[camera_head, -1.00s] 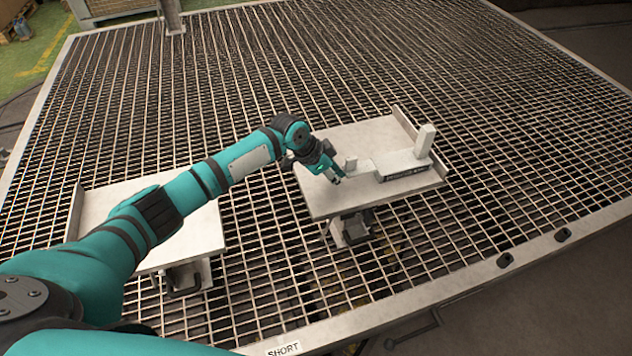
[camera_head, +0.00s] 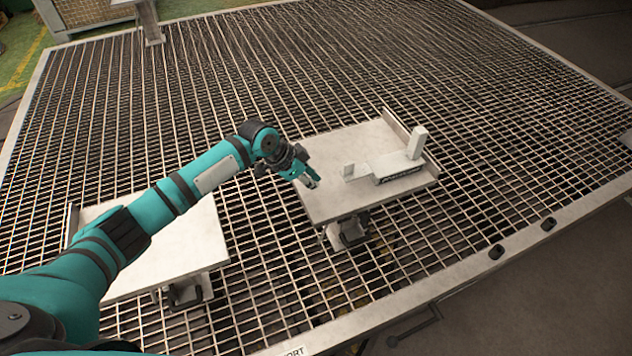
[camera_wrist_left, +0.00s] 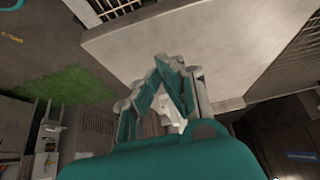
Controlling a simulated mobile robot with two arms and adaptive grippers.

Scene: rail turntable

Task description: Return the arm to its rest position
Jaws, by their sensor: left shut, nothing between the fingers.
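My left gripper (camera_head: 311,181) is at the end of the teal arm that comes in from the left in the head view. It is shut and empty, over the left part of the right-hand white plate (camera_head: 330,200). In the left wrist view its fingers (camera_wrist_left: 168,72) meet in front of a pale plate (camera_wrist_left: 200,40). A white block part with a dark label strip (camera_head: 398,168) sits on the right-hand plate, to the right of the gripper and apart from it. My right gripper does not show.
A second white plate (camera_head: 200,245) on a stand lies under my left arm. The metal grating (camera_head: 300,60) around both plates is mostly bare. A grey post (camera_head: 150,22) stands at the back left. The grating's frame edge (camera_head: 440,282) runs along the front right.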

